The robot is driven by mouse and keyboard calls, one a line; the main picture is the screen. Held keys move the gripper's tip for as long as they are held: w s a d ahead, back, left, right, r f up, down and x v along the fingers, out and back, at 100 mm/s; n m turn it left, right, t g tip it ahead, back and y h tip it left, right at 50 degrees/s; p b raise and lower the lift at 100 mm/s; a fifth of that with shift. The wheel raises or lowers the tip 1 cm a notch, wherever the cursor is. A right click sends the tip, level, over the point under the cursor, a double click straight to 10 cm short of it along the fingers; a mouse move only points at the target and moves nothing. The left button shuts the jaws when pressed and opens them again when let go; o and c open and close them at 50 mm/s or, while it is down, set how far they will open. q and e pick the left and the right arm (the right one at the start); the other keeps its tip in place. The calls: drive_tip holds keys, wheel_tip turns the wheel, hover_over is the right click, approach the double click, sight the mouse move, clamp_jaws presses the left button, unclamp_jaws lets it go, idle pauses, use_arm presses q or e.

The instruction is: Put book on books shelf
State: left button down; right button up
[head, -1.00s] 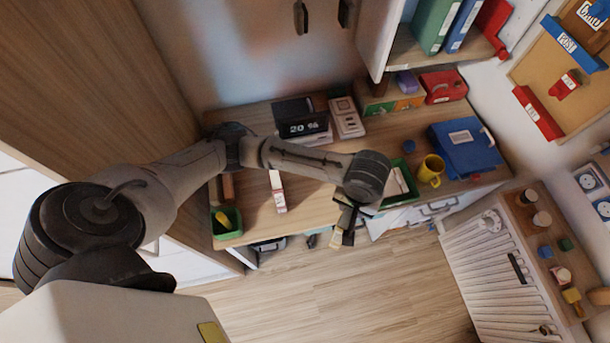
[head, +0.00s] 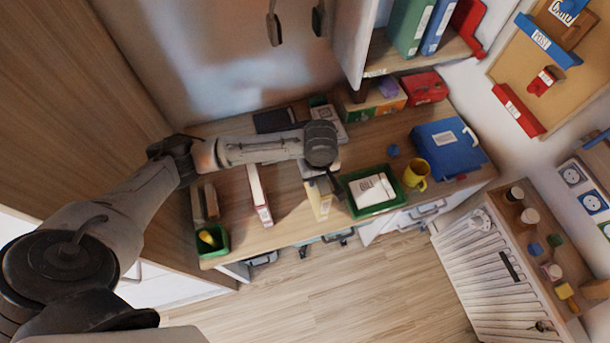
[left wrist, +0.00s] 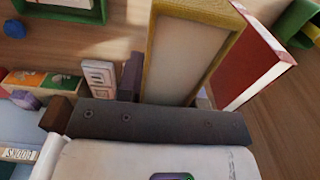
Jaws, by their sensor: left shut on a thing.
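My left gripper (head: 321,178) is shut on a book with a yellow cover edge (head: 319,200), held upright over or on the desk's front part. I cannot tell whether it touches the desk. In the left wrist view the yellow-edged book (left wrist: 192,45) stands between the dark fingers (left wrist: 165,85). A red book with white pages (head: 259,195) stands to its left, apart from it; it also shows in the left wrist view (left wrist: 250,60). The wall shelf (head: 395,62) at upper right bears green (head: 410,25) and blue binders. My right gripper is out of view.
A green tray (head: 377,208) with a white item lies just right of the held book. A green bin (head: 213,242) is at the desk's left front corner. The floor in front is clear.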

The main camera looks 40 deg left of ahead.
use_arm(q)
drive_tip(key=a+f, duration=0.1)
drive_tip(key=a, duration=0.1)
drive_tip(key=w+a+f, duration=0.1)
drive_tip(key=a+f, duration=0.1)
drive_tip(key=a, duration=0.1)
drive_tip(key=shift+w+a+f+b, duration=0.15)
drive_tip(key=shift+w+a+b, duration=0.05)
drive_tip(key=shift+a+b, duration=0.1)
wheel_tip(320, 180, down, 4)
drive_tip(key=shift+b, duration=0.3)
drive_tip(key=c, duration=0.8)
unclamp_jaws()
drive_tip(key=shift+f, duration=0.2)
wheel_tip(320, 180, up, 10)
drive_tip(key=shift+r+p, duration=0.2)
drive_tip(key=shift+p, duration=0.55)
drive_tip(key=shift+r, duration=1)
